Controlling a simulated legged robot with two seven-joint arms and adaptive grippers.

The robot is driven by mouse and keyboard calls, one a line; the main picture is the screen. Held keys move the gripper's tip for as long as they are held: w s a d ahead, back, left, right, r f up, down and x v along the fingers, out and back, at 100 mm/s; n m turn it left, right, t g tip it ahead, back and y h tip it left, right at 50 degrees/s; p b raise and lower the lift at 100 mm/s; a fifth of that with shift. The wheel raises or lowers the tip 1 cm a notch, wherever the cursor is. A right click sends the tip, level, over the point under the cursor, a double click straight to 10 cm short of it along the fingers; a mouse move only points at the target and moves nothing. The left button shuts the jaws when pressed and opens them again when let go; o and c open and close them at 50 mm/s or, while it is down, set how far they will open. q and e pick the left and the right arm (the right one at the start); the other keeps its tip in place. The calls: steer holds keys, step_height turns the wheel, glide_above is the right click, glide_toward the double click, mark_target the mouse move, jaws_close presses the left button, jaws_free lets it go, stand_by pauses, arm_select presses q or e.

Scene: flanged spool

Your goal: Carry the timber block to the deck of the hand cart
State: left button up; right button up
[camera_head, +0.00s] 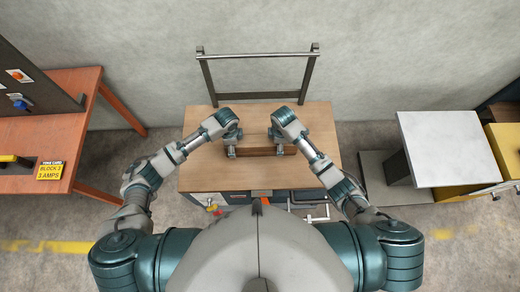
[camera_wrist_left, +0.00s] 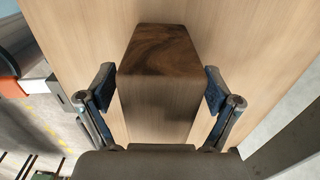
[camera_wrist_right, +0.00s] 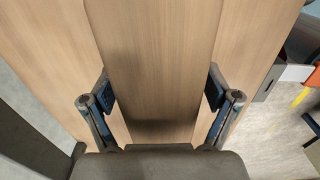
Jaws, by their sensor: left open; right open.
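The timber block (camera_head: 258,151) lies on the wooden top (camera_head: 200,178) of the bench-like unit in front of me, between my two grippers. My left gripper (camera_head: 231,150) is open with its fingers on either side of the block. The left wrist view shows the block (camera_wrist_left: 160,95) with a dark end and a paler face between the fingers. My right gripper (camera_head: 279,148) is open. In the right wrist view a wooden face (camera_wrist_right: 152,70), apparently the block's, fills the gap between the fingers. I cannot tell whether any finger touches it.
A metal handle frame (camera_head: 258,55) stands at the back of the wooden-topped unit, perhaps marking it as the cart. Drawers and small tools show at its front. An orange-brown table (camera_head: 80,120) stands left. A pale-topped yellow unit (camera_head: 445,145) stands right.

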arm_select(q)
step_height(320, 180, up, 11)
steer(key=shift+f, duration=0.15)
arm_select(e)
steer(key=shift+r, duration=0.2)
step_height(320, 180, up, 12)
steer(key=shift+f, duration=0.25)
stand_by(0.4)
